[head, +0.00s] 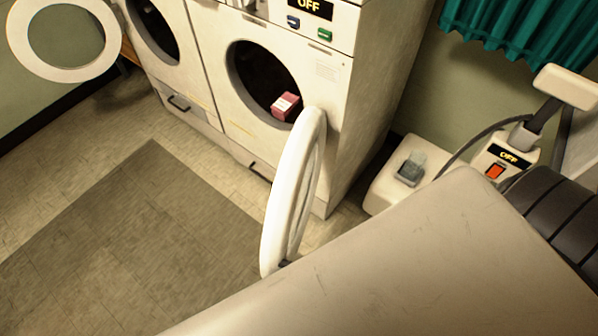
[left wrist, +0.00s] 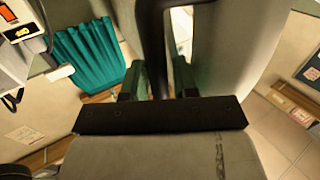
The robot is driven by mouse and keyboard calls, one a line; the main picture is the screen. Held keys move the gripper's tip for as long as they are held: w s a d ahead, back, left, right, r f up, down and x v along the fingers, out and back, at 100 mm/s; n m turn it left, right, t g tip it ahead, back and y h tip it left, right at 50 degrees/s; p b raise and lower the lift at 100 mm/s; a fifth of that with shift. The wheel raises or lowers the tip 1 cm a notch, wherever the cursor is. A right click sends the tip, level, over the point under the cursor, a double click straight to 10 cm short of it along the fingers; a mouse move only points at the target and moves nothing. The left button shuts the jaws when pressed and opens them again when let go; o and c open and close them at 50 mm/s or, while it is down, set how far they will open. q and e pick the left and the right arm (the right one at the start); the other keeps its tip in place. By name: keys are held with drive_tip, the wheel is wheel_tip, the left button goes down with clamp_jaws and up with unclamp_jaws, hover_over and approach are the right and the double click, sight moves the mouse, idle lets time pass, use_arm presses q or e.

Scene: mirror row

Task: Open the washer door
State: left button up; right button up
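The washer (head: 272,75) is a white front-loader with a dark round opening. Its white ring door (head: 292,190) stands swung well out from the front, seen nearly edge-on in the head view. A dark piece, apparently the handle, shows at the door's lower edge. In the left wrist view, a dark bar (left wrist: 153,40), apparently the door handle, lies between the two dark green fingers of my left gripper (left wrist: 158,82). I cannot tell whether the fingers press on it. In the head view my left gripper is hidden. My right gripper is in neither view.
A pink box (head: 285,106) sits in the washer opening. A second machine (head: 158,52) stands left, with an open ring door (head: 64,38). The floor (head: 130,240) in front is clear.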

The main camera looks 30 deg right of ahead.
use_arm(q)
drive_tip(key=v, duration=1.1)
drive_tip(key=shift+w, duration=0.1)
